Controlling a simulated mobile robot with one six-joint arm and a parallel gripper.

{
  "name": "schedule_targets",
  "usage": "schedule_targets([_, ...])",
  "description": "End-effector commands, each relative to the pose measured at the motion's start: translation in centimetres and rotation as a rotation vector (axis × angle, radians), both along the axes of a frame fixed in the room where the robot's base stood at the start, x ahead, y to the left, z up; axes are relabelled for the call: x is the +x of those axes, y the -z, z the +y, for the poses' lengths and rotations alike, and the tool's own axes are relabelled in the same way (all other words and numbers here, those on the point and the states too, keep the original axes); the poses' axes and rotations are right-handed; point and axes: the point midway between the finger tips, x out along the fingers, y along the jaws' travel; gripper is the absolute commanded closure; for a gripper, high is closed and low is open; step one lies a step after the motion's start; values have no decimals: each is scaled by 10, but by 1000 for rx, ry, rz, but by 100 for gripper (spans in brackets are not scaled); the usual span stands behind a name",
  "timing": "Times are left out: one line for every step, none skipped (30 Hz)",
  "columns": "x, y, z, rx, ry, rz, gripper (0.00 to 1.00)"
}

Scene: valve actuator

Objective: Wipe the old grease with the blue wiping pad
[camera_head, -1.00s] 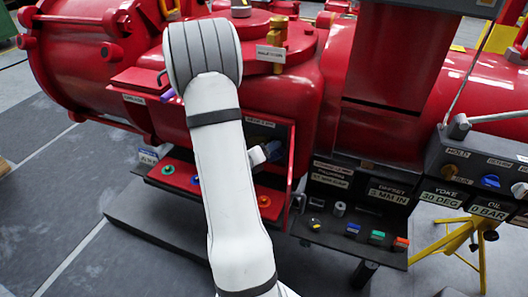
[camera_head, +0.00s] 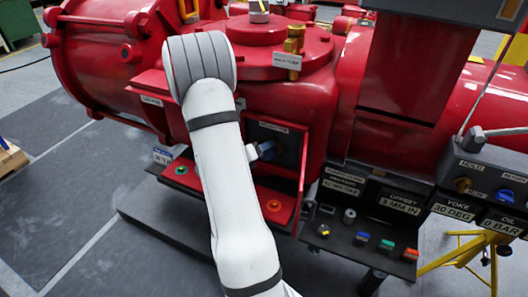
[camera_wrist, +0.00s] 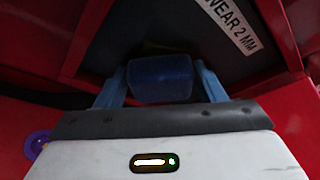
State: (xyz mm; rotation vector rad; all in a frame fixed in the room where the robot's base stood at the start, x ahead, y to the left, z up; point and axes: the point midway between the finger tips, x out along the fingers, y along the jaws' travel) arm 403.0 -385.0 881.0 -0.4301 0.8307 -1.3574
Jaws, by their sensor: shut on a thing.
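My gripper (camera_wrist: 162,92) is shut on the blue wiping pad (camera_wrist: 161,78), a rounded blue block held between its two fingers in the wrist view. In the head view, the pad (camera_head: 267,150) is small and partly hidden by my wrist. It is at the dark opening (camera_head: 281,134) in the red valve housing (camera_head: 285,100). In the wrist view, a dark recess (camera_wrist: 185,50) lies beyond the pad. I cannot make out the old grease clearly, nor tell whether the pad touches a surface.
Red walls (camera_wrist: 90,40) frame the recess closely on both sides. A label reading "WEAR 2 MM" (camera_wrist: 230,25) is inside it. Below the opening is a red shelf (camera_head: 285,203) with an orange ring (camera_head: 273,205). A black button panel (camera_head: 345,240) stands to the right.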

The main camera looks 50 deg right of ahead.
Motion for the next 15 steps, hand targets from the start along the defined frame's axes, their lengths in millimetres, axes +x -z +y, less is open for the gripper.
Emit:
schedule_targets([1,0,0,0,0,0,55])
schedule_targets([3,0,0,-1,-1,0,55])
schedule_targets([5,0,1,-1,-1,0,55])
schedule_targets([7,0,1,-1,-1,0,55])
schedule_targets([9,0,2,0,-2,1,55])
schedule_targets([12,0,3,0,-2,1,55])
schedule_targets([15,-1,3,0,-2,1,55])
schedule_targets([18,-1,3,-1,-2,-1,55])
schedule_targets([21,-1,4,-1,-2,-1,55])
schedule_targets([24,-1,5,-1,-2,-1,55])
schedule_targets([27,-1,5,-1,-2,-1,55])
schedule_targets([30,-1,6,-1,-3,-1,55])
schedule_targets([32,-1,6,-1,-3,-1,55])
schedule_targets([34,-1,6,-1,-2,-1,55])
schedule_targets([35,-1,7,-1,-2,-1,55])
